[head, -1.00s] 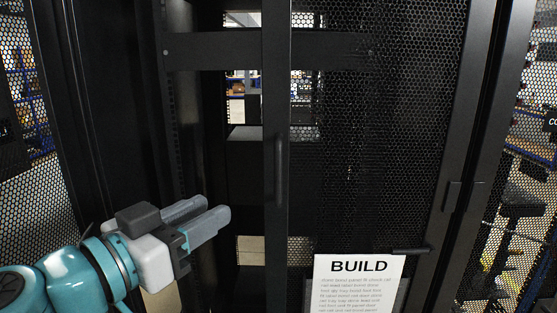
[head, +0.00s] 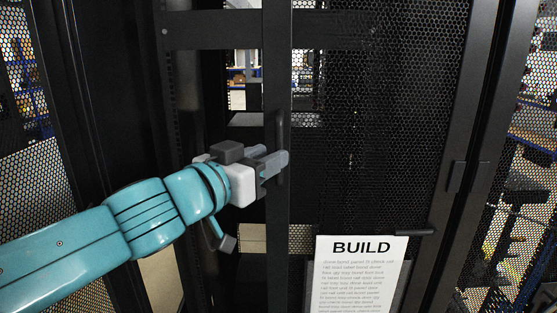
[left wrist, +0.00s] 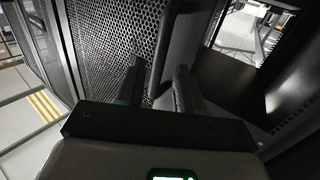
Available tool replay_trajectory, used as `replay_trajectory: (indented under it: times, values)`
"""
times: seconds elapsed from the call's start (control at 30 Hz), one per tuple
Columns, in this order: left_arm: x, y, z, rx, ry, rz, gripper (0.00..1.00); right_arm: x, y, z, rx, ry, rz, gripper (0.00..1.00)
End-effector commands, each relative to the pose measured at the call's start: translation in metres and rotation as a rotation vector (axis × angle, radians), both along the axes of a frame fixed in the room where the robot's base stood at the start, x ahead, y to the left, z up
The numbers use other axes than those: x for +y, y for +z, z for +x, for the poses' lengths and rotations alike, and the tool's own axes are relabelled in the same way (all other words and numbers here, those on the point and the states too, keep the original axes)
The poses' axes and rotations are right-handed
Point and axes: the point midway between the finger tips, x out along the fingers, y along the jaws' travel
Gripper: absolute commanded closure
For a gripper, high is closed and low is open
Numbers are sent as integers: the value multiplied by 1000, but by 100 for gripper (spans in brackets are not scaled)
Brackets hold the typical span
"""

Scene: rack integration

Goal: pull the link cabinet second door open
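The cabinet's mesh door (head: 395,120) stands in the middle and right of the head view, with a dark frame bar along its left edge. A slim vertical black handle (head: 281,133) is on that bar. My left gripper (head: 279,163) is at the handle's lower part, its fingers pointing right and partly covering it. In the left wrist view, the gripper (left wrist: 158,72) is open, with its fingers apart on either side of the dark upright handle (left wrist: 160,45). I cannot tell whether either finger touches it. My right gripper is not in view.
A white BUILD sheet (head: 357,275) is on the lower part of the door. A small dark bar (head: 415,232) sticks out just above it. The space left of the door edge opens into the dark cabinet, with a crossbar (head: 215,30) near the top.

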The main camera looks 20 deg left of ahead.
Motion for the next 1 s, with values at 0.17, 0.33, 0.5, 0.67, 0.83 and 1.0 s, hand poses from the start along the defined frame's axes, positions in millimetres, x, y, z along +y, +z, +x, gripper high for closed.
replay_trajectory:
  times: [0.17,0.33,0.5,0.67,0.83,1.0]
  values:
    - [-9,0,27,1,0,0,64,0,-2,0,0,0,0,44]
    - [-12,1,37,0,1,0,64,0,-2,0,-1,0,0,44]
    - [-12,1,38,-1,1,0,64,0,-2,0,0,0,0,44]
    - [-12,1,38,-1,1,0,83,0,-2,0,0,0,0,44]
    - [-12,1,38,0,0,0,100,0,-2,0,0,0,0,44]
    - [-14,0,37,-1,2,-1,100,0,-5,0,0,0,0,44]
